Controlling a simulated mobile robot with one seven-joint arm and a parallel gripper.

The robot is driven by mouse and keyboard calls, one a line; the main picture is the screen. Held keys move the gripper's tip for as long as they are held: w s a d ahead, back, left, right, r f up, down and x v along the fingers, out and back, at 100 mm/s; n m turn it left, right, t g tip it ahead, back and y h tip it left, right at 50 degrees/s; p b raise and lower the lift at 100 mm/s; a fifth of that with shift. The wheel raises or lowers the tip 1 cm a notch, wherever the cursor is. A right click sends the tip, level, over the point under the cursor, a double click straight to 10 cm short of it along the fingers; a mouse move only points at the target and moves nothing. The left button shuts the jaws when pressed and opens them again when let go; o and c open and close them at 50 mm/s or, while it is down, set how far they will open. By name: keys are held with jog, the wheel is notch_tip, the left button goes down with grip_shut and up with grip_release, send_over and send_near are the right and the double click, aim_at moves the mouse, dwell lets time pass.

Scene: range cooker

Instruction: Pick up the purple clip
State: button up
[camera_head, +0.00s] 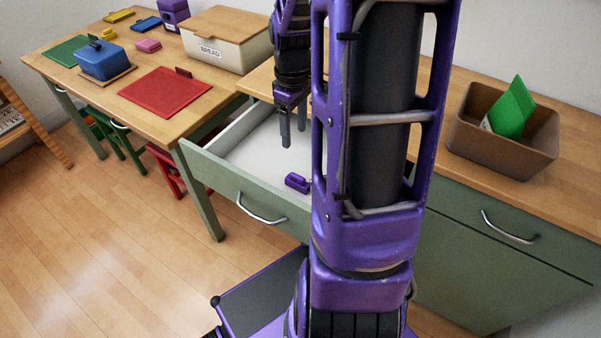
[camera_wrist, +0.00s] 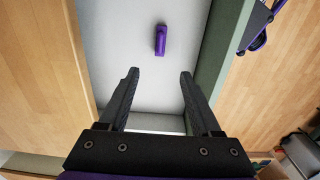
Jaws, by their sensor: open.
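The purple clip (camera_head: 297,182) lies on the white floor of the open drawer (camera_head: 215,158), near its front panel. In the wrist view the clip (camera_wrist: 160,40) lies beyond my fingertips, about in line with the gap between them. My gripper (camera_wrist: 159,72) is open and empty, pointing down over the drawer. In the head view my gripper (camera_head: 294,120) is above the drawer, behind and a little left of the clip. My arm hides the right part of the drawer.
The green drawer front (camera_head: 245,187) and the wooden counter edge bound the drawer's inside. A bread box (camera_head: 225,42), a blue butter dish (camera_head: 102,62) and a red board (camera_head: 165,92) are on the left table. A brown bin (camera_head: 500,135) stands on the right counter.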

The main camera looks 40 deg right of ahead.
jog(key=b, duration=0.3)
send_near(295, 174)
jog(key=f, duration=0.5)
jog(key=shift+s+a+f, duration=0.1)
jog(key=shift+s, duration=0.1)
jog(key=shift+w+f+b, duration=0.2)
jog(key=shift+f+b, duration=0.4)
jog(key=shift+f, duration=2.55)
grip_shut()
